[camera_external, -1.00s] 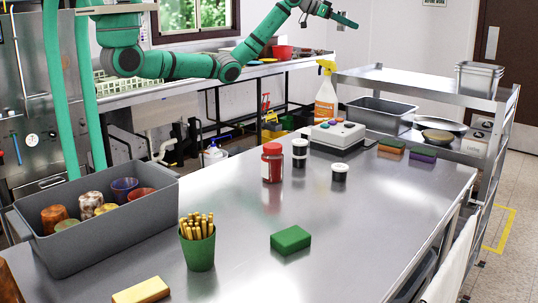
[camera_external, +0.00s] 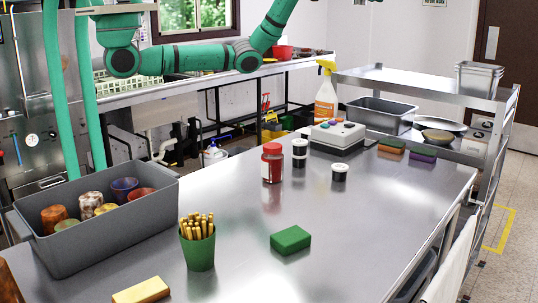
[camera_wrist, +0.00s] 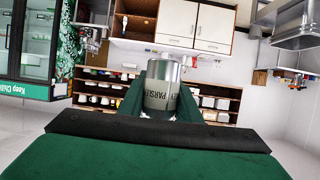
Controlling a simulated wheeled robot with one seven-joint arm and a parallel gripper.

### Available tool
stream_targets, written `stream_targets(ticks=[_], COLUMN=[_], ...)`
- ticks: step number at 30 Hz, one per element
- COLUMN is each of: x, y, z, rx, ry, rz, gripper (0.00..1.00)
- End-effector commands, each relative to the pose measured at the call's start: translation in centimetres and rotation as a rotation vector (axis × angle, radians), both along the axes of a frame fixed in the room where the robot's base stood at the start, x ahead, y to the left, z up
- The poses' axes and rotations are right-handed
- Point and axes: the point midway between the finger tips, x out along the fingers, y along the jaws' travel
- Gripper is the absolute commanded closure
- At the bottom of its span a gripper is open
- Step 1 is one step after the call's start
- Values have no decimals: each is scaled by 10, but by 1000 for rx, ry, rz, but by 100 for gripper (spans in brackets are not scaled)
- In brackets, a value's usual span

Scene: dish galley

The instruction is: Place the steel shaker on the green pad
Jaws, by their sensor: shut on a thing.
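My gripper (camera_wrist: 159,100) shows in the wrist view with its green fingers shut on the steel shaker (camera_wrist: 160,84), a shiny metal cylinder with dark lettering that reads like "PARSLEY". The fingers hide part of its sides. In the external view, my gripper and the shaker are out of the picture past the top edge. The green pad (camera_external: 290,240) is a small, thick green block lying flat on the steel table, right of the green cup. Its top is bare.
On the steel table (camera_external: 350,215) stand a green cup of yellow sticks (camera_external: 200,248), a yellow block (camera_external: 141,290), a grey bin of cups (camera_external: 120,228), a red-lidded jar (camera_external: 272,163), two black-and-white jars and a button box (camera_external: 337,134). Clear table surrounds the pad.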

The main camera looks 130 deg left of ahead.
Motion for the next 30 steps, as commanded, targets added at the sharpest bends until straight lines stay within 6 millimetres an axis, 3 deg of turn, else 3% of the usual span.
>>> stream_targets(ticks=[1,8,14,22,30], x=[12,58,98,143,166], y=[-24,-118,-191,-272,-349], z=[-3,-28,-72,-158,-254], rx=[-1,-3,-6,-8,-8], ry=[0,2,2,4,4], rz=[-40,-190,-303,-434,-583], gripper=[94,94,94,94,94])
